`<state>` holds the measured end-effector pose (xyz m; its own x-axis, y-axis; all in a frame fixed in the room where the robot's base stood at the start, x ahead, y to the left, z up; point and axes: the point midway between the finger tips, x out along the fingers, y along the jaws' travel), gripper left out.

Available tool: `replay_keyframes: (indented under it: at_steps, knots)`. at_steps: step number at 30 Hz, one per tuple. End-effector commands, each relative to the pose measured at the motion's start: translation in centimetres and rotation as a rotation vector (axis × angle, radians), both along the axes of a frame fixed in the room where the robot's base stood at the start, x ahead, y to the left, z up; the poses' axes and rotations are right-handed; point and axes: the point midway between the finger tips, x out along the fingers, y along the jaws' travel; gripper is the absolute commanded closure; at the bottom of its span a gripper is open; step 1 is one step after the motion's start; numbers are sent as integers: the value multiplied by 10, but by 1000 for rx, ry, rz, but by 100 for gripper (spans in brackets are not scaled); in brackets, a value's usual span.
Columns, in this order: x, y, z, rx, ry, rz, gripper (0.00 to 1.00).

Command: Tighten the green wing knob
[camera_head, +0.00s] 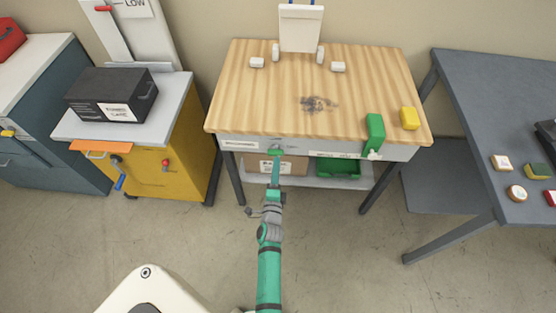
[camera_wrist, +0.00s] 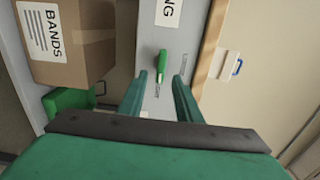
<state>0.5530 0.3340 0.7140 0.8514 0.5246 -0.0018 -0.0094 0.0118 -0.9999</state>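The green wing knob (camera_wrist: 161,63) sits on the grey front panel (camera_wrist: 148,20) of the wood-topped bench. In the wrist view its bar runs roughly along the picture's vertical. My gripper (camera_wrist: 160,78) is open, with one green finger on each side of the knob in the picture and a clear gap to both. Whether the fingertips reach the knob's depth I cannot tell. In the head view the knob (camera_head: 276,151) shows small on the bench's front edge, with my gripper (camera_head: 275,166) just in front of it.
A box (camera_wrist: 72,45) marked BANDS and a green bin (camera_head: 338,167) sit on the shelf below the panel. A yellow cabinet (camera_head: 165,160) is left; a grey table (camera_head: 500,110) is right.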

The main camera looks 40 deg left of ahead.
Motion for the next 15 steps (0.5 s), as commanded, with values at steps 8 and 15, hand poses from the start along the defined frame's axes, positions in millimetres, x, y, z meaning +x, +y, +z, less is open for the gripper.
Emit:
replay_keyframes:
  at_steps: [8, 15]
  knots:
    - [-36, -24, 0, 0, 0, -3, 69]
    - [-45, -33, 0, 0, -1, -7, 69]
